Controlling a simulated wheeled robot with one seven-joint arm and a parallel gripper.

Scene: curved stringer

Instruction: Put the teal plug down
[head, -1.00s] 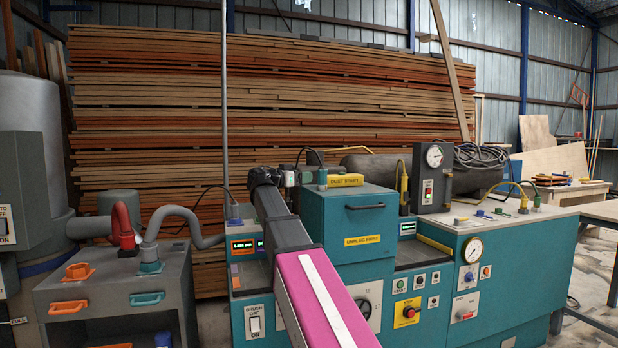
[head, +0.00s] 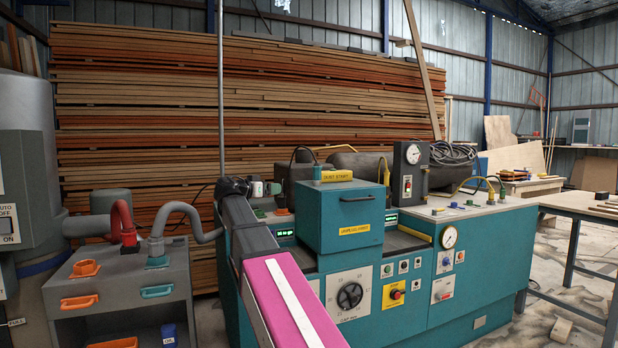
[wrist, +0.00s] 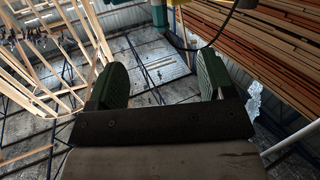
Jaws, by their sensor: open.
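My gripper (head: 262,188) is raised over the back left of the teal machine (head: 345,225). In the wrist view its two dark green fingers (wrist: 162,76) stand wide apart with nothing between them. A teal fitting (head: 157,262) sits on top of the grey cabinet at the end of the grey hose. I cannot tell whether it is the teal plug. My arm hides part of the machine's left side.
The grey cabinet (head: 115,300) stands left of the machine, with a red hose (head: 122,218) and an orange fitting (head: 86,268) on top. Stacked planks (head: 130,120) fill the back. A thin grey pole (head: 220,90) rises behind my gripper. A table (head: 575,203) stands at right.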

